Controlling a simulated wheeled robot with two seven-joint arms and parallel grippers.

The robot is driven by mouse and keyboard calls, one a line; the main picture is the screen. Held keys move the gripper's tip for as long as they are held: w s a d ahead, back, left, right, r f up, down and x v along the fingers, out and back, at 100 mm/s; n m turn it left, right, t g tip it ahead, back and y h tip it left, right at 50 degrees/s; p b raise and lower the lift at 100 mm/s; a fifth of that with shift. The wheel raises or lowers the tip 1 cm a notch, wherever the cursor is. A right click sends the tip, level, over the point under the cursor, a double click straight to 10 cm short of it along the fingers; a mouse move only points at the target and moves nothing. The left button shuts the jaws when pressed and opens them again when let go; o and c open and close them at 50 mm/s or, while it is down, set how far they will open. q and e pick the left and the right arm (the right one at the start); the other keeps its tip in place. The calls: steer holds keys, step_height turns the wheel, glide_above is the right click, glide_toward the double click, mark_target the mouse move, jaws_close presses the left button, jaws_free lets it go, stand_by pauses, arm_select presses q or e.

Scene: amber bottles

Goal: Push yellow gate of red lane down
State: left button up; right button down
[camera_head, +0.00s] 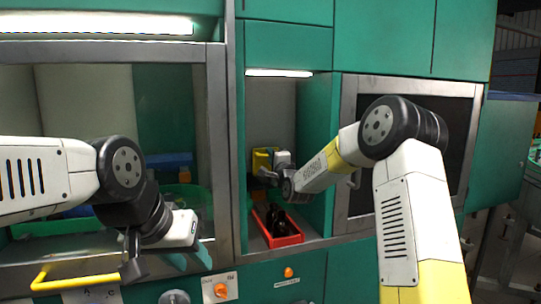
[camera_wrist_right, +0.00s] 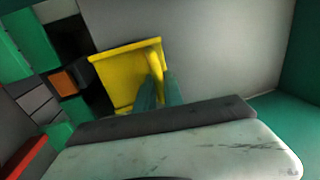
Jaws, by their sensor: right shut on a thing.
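The yellow gate (camera_head: 262,160) stands in the narrow lit bay, above and behind the red lane (camera_head: 293,240). It also shows in the right wrist view (camera_wrist_right: 115,76) as a tilted yellow panel with an upright edge. My right gripper (camera_head: 268,172) reaches into the bay at the gate. In the wrist view its green fingertips (camera_wrist_right: 160,92) are shut on the gate's upright edge. The red lane holds dark bottles (camera_head: 277,218). My left gripper (camera_head: 190,259) hangs empty at the front left, its teal fingers apart, away from the gate.
Bay walls stand close on both sides of my right gripper. A framed dark window (camera_head: 455,140) is to the right. A yellow bar handle (camera_head: 85,282) is at the lower left.

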step_height(320, 180, down, 4)
steer(key=shift+r, duration=0.1)
steer(key=c, duration=1.7)
jaws_free()
steer(key=v, duration=0.8)
steer(key=shift+w, duration=0.1)
